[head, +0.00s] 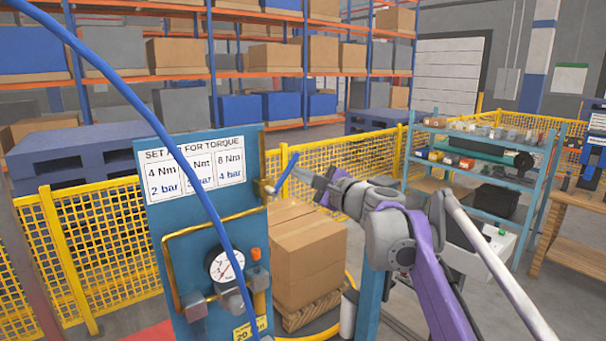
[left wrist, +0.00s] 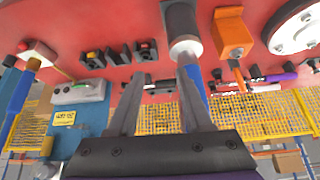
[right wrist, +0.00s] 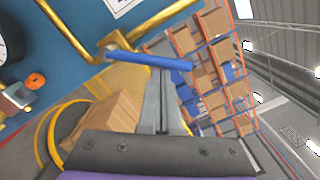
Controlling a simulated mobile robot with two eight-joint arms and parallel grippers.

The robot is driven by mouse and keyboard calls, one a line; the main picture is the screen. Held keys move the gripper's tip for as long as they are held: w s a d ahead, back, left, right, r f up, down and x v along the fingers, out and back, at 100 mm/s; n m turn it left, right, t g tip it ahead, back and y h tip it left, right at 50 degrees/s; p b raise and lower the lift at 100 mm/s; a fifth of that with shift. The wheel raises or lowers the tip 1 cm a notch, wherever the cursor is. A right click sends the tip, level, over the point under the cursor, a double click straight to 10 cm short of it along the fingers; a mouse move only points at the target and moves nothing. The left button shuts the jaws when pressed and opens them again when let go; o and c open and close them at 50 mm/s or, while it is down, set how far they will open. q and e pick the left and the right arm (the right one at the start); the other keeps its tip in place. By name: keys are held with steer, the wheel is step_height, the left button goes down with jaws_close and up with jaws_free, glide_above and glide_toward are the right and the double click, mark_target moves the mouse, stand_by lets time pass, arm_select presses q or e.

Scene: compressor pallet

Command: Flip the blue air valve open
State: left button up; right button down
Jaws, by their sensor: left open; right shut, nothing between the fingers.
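The blue air valve lever (head: 288,173) angles up and to the right from a brass valve body (head: 264,189) on the right edge of the blue panel (head: 180,225). In the right wrist view the lever (right wrist: 150,60) lies across the tips of my right gripper (right wrist: 162,74). My right gripper (head: 302,171) is shut and empty, its tips close beside the lever; I cannot tell whether they touch. My left gripper (left wrist: 158,85) is open, seen only in the left wrist view, near a grey and white cylinder (left wrist: 183,30) at a red surface.
A brass pipe (head: 172,270), a pressure gauge (head: 225,265) and an orange-capped fitting (head: 257,270) sit on the panel. A blue hose (head: 150,118) crosses in front. A cardboard box (head: 308,255) stands behind, with yellow fencing (head: 100,240) and a shelf rack (head: 480,165) beyond.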

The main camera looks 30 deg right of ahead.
mark_target(288, 167)
steer(key=a+n, duration=0.1)
steer(key=n, duration=0.1)
steer(key=a+r+n, duration=0.1)
steer(key=n, duration=0.1)
steer(key=r+n, duration=0.1)
steer(key=n, duration=0.1)
steer(key=shift+s+a+r, duration=0.1)
steer(key=shift+s+a, duration=0.1)
steer(key=shift+a, duration=0.3)
steer(key=shift+a+r, duration=0.15)
steer(key=shift+a, duration=0.25)
